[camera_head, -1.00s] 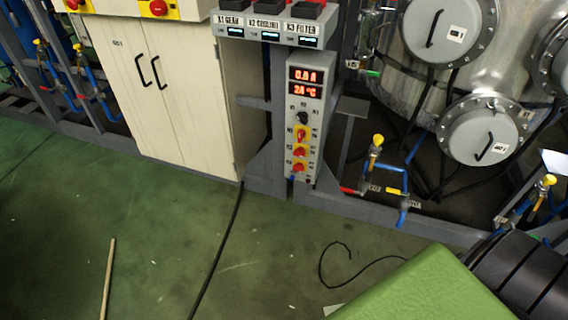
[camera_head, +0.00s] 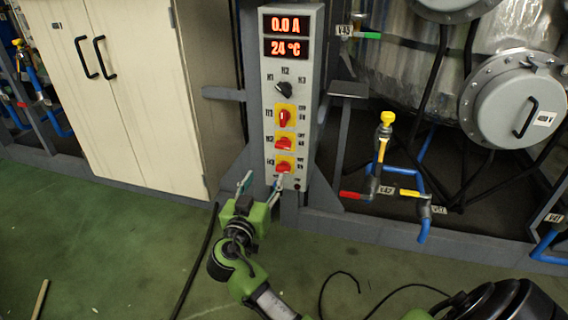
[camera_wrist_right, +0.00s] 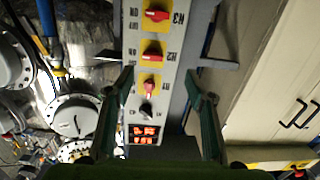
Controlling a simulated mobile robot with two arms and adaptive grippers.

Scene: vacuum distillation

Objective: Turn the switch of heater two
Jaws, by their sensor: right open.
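The heater panel (camera_head: 266,70) is a grey upright box with three red switches on yellow plates, labelled H1, H2 and H3. The H2 switch (camera_head: 283,143) is the middle one, its red handle lying roughly crosswise; it also shows in the right wrist view (camera_wrist_right: 152,55). The H1 switch (camera_head: 284,117) above it has an upright handle. The H3 switch (camera_head: 283,168) is lowest. My right gripper (camera_head: 263,182) is open and empty at the panel's lower part, below H2. In the right wrist view its fingers (camera_wrist_right: 158,75) stand apart on either side of the panel. My left gripper is not in view.
A black knob (camera_head: 284,90) sits above the switches, under red displays (camera_head: 285,36) reading 0.0 A and 24 °C. A cream cabinet (camera_head: 140,100) stands left. A yellow-handled valve (camera_head: 385,135) and blue pipes are right. The green floor (camera_head: 110,240) in front is mostly clear.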

